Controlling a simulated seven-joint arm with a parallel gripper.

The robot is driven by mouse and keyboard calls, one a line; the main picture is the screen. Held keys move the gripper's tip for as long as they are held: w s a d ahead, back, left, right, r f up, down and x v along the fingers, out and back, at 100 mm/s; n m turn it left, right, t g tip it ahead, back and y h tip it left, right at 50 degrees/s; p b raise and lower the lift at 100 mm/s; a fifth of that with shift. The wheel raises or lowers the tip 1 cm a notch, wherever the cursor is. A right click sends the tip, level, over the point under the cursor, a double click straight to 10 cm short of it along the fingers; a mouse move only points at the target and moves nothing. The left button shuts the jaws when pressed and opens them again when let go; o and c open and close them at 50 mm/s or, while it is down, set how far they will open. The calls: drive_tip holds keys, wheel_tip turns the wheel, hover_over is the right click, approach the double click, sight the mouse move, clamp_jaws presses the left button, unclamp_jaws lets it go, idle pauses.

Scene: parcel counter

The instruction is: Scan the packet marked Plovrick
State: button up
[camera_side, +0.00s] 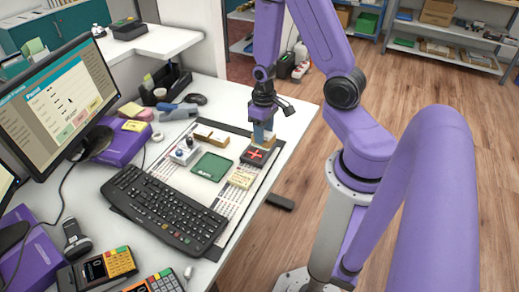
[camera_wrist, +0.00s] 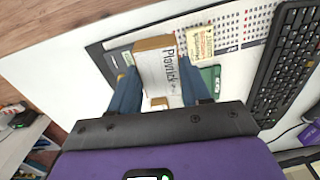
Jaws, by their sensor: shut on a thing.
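The packet marked Plovrick (camera_wrist: 160,72) has a white label and brown edges. In the wrist view it sits between the two blue fingers of my gripper (camera_wrist: 160,88), which is shut on it. In the side view my gripper (camera_side: 262,137) points down over the right part of the mat, and the packet is mostly hidden by the fingers. Whether it touches the surface below is unclear. A dark handheld device like a scanner (camera_side: 76,240) stands at the front left. A grey-blue handheld device (camera_side: 178,111) lies at the back.
A dark packet with a red cross (camera_side: 255,156) is close by my gripper. The keyboard (camera_side: 168,208) and card terminals (camera_side: 120,261) lie in front.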

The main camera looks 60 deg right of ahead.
drive_tip(key=shift+w, duration=0.1)
idle(0.3)
drive_tip(key=w+d+r, duration=0.2)
drive_tip(key=w+d, duration=0.1)
drive_tip(key=w, duration=0.2)
drive_tip(key=shift+n, duration=0.3)
drive_tip(key=shift+s+d+f, duration=0.1)
drive_tip(key=shift+f, duration=2.05)
drive_tip(key=shift+s+d+f, duration=0.1)
drive_tip(key=shift+f, duration=2)
wheel_tip(320, 180, up, 9)
drive_tip(key=shift+a, duration=0.15)
